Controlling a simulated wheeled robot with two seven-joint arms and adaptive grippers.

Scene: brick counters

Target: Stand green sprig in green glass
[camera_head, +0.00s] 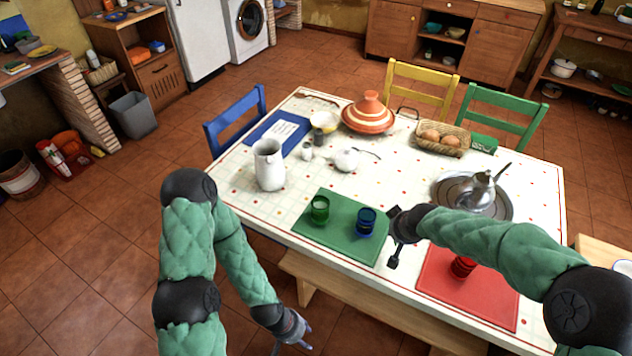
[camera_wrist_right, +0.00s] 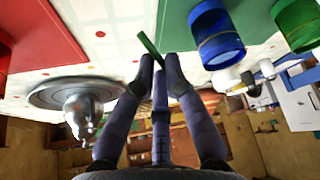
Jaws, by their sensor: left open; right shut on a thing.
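The green glass (camera_head: 320,209) stands upright on the left part of a green placemat (camera_head: 335,244); it also shows in the right wrist view (camera_wrist_right: 297,22). My right gripper (camera_head: 395,243) is at the mat's right edge, to the right of a blue glass (camera_head: 366,222). In the right wrist view its fingers (camera_wrist_right: 160,65) are shut on the green sprig (camera_wrist_right: 149,46), a thin green strip sticking out past the tips. The sprig cannot be made out in the head view. My left gripper (camera_head: 292,332) is open and empty, low in front of the table.
The blue glass (camera_wrist_right: 217,38) stands between my right gripper and the green glass. A red placemat (camera_head: 490,298) with a red glass (camera_head: 463,266) lies to the right. A white pitcher (camera_head: 268,165) stands behind left, and a metal tray (camera_head: 440,190) with a metal pot (camera_head: 481,190) behind right.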

